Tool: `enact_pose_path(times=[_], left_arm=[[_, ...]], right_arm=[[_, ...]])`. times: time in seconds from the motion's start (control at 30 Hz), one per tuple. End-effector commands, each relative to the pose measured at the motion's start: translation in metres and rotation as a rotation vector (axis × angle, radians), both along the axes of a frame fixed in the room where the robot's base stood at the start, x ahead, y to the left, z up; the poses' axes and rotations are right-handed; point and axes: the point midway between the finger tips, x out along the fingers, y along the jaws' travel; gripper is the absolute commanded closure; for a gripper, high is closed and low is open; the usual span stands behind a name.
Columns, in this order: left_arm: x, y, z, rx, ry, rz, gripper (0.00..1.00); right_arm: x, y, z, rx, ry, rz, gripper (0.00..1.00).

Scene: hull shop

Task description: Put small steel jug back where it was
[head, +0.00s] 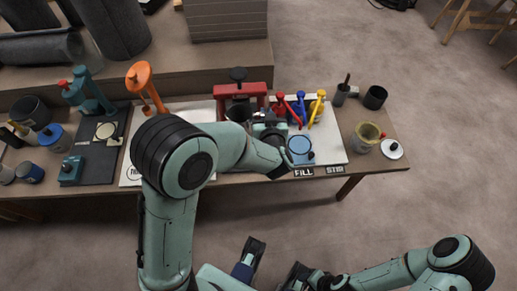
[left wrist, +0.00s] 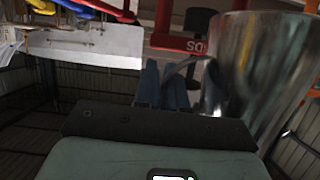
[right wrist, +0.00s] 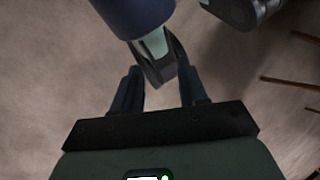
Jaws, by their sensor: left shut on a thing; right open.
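The small steel jug (left wrist: 250,70) fills the right of the left wrist view, close to the camera and cut off by the frame edge. My left gripper (left wrist: 165,88) is shut on its handle. A part of my own body shows beyond those fingers.
An orange tool (head: 140,80) stands left.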

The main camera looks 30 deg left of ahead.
Motion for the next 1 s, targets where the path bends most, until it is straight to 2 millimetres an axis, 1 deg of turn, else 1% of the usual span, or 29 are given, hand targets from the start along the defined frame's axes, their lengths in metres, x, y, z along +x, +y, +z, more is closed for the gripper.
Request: enact_pose_path(times=[0.03,0.1,0.3,0.4,0.5,0.67,0.77,0.9,1.0], left_arm=[[0.000,0.001,-0.020,0.006,0.007,0.000,1.00],[0.000,0.001,-0.038,0.005,0.006,0.001,1.00],[0.000,0.001,-0.088,0.004,0.005,0.000,1.00],[0.000,0.001,-0.106,0.005,0.003,0.000,1.00],[0.000,0.001,-0.116,0.003,0.001,0.000,1.00],[0.000,0.000,-0.124,0.001,-0.001,0.000,1.00],[0.000,0.000,-0.135,0.003,0.001,-0.001,1.00],[0.000,0.001,-0.157,0.004,0.001,0.000,1.00],[0.000,0.001,-0.164,0.002,-0.001,0.000,1.00]], right_arm=[[0.001,0.000,-0.008,-0.001,-0.005,-0.001,0.57],[0.003,0.000,-0.013,-0.001,-0.012,-0.002,0.57],[0.010,0.000,-0.027,-0.005,-0.035,-0.007,0.57],[0.017,-0.003,-0.033,-0.013,-0.055,-0.014,0.57],[0.022,-0.005,-0.037,-0.019,-0.069,-0.020,0.57],[0.027,-0.007,-0.040,-0.026,-0.082,-0.025,0.57],[0.032,-0.009,-0.045,-0.032,-0.095,-0.031,0.57],[0.043,-0.015,-0.054,-0.046,-0.125,-0.043,0.57],[0.047,-0.017,-0.057,-0.052,-0.136,-0.048,0.57]])
